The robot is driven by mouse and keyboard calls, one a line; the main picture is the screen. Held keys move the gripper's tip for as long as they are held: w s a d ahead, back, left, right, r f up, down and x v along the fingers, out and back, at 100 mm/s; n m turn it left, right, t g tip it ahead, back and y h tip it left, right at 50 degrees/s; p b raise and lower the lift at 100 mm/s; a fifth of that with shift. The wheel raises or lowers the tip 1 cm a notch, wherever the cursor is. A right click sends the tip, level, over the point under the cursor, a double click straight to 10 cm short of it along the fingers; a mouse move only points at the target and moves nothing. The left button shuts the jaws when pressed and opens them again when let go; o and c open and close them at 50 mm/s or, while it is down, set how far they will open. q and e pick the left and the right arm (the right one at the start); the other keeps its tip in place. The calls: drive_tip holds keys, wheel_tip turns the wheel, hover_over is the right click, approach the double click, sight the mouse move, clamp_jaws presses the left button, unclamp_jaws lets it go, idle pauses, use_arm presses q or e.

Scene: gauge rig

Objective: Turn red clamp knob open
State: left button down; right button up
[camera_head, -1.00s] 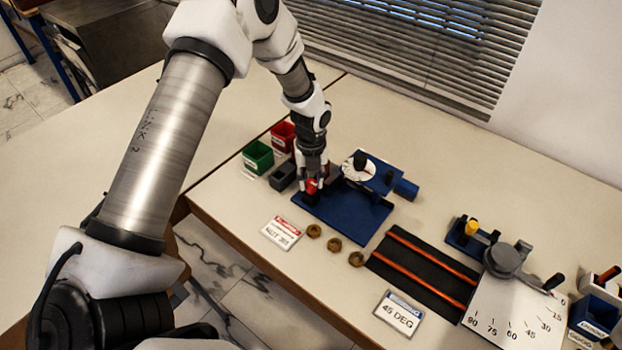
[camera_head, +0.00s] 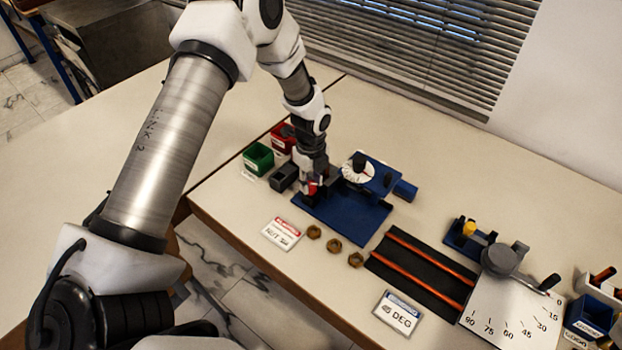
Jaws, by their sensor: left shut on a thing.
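The red clamp knob (camera_head: 313,188) is on the left part of the blue gauge rig base (camera_head: 345,217), mostly hidden by my gripper. My left gripper (camera_head: 312,186) comes down from above and is shut on the red knob. Only a bit of red shows between its fingers. The white round dial (camera_head: 354,172) with a black knob stands on the rig behind and to the right of the gripper. My right gripper is not in view.
A green bin (camera_head: 258,157), a red bin (camera_head: 283,139) and a dark block (camera_head: 284,177) stand left of the gripper. Several brass nuts (camera_head: 334,245) and a white label card (camera_head: 282,233) lie in front. A black railed plate (camera_head: 420,268) and angle gauge (camera_head: 512,305) are to the right.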

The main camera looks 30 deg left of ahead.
use_arm(q)
drive_tip(key=n+p, duration=0.1)
drive_tip(key=n, duration=0.5)
drive_tip(key=shift+s+f, duration=0.1)
drive_tip(key=n+p, duration=0.1)
drive_tip(key=n, duration=0.4)
drive_tip(key=shift+f+n, duration=0.1)
drive_tip(key=shift+n, duration=0.2)
drive_tip(key=c, duration=0.8)
unclamp_jaws()
drive_tip(key=shift+a, duration=0.1)
